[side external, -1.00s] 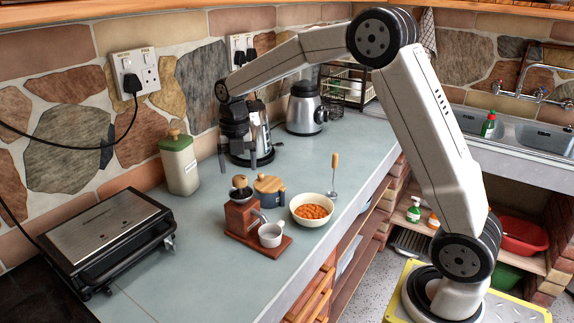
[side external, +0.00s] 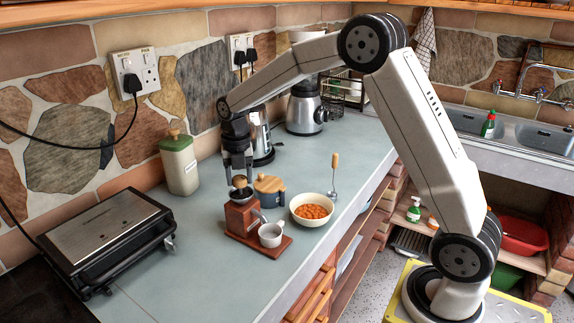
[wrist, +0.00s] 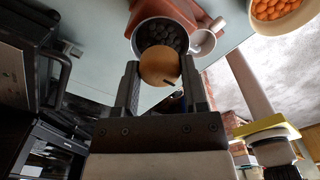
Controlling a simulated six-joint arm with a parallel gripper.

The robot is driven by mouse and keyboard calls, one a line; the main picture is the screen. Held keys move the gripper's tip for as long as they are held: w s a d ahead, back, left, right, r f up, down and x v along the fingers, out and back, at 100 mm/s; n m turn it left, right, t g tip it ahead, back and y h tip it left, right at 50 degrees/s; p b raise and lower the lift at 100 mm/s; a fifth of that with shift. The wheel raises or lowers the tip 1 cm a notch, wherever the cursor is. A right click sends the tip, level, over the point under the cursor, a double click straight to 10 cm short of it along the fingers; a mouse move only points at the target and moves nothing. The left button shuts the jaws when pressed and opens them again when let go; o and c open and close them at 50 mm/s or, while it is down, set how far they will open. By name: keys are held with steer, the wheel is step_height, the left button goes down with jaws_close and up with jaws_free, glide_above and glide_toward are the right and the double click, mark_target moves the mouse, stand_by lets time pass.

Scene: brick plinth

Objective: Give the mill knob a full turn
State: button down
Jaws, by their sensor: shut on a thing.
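The mill has a red-brown wooden body (side external: 240,217) on a flat base, with a dark hopper on top. In the wrist view the hopper (wrist: 150,29) holds dark beans. The round wooden knob (wrist: 160,66) sits above the hopper's edge. My gripper (side external: 238,177) points down over the mill in the side view. In the wrist view my gripper (wrist: 161,76) has one finger on each side of the knob and is shut on it. The fingers partly hide the knob in the side view.
A white cup (side external: 270,236) stands on the mill's base. A wooden-lidded pot (side external: 271,194), a bowl of orange food (side external: 311,211) and a wooden-handled whisk (side external: 333,178) stand close by. The counter's front is clear.

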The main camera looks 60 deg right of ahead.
steer(key=shift+m, duration=0.4)
steer(key=m, duration=1.7)
steer(key=shift+m, duration=0.3)
steer(key=m, duration=0.5)
steer(key=shift+m, duration=0.3)
steer(key=shift+c, duration=0.7)
jaws_free()
